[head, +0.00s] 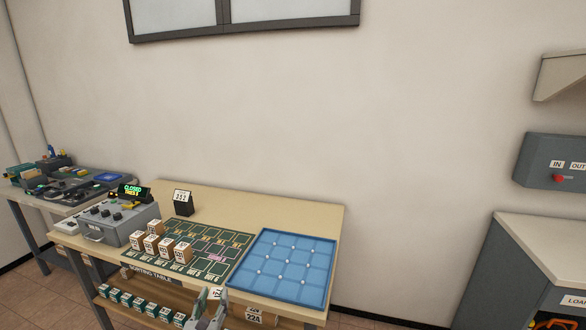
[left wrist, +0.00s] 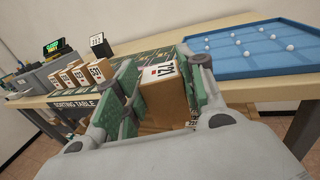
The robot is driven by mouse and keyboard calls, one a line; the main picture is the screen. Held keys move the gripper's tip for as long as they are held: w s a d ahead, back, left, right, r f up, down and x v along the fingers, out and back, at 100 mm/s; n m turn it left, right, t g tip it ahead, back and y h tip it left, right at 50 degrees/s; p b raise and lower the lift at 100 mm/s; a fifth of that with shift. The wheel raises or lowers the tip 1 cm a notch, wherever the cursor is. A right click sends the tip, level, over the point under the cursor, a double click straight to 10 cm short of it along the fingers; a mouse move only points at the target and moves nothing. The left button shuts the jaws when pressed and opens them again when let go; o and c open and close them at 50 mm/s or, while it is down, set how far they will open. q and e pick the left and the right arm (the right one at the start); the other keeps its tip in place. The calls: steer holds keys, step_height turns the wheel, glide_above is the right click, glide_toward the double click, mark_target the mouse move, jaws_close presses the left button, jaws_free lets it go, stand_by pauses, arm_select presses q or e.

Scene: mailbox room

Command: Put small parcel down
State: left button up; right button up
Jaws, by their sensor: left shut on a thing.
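A small brown parcel (left wrist: 165,98) with a white label fills the middle of the left wrist view. My left gripper (left wrist: 160,100) is shut on it, with the green-padded fingers on either side. In the head view my left gripper (head: 207,312) shows at the bottom edge, in front of the sorting table (head: 325,205), with the parcel's white label (head: 216,293) at its tip. The table has a dark green mat (head: 204,264) marked with outlined spaces. Several other small parcels (head: 152,244) stand on the mat's left part. My right gripper is not in view.
A blue tray (head: 331,270) with small pale balls lies on the table's right side. A grey control box (head: 130,224) and a dark number sign (head: 183,206) stand left and behind. Lower-shelf boxes (head: 140,304) are below. The mat's middle and right spaces look free.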

arm_select(q)
steer(key=shift+s+f, duration=0.4)
steer(key=shift+f, duration=0.25)
steer(key=shift+s+f, duration=0.35)
steer(key=shift+f, duration=0.25)
steer(key=shift+w+r, duration=0.1)
steer(key=shift+r, duration=0.1)
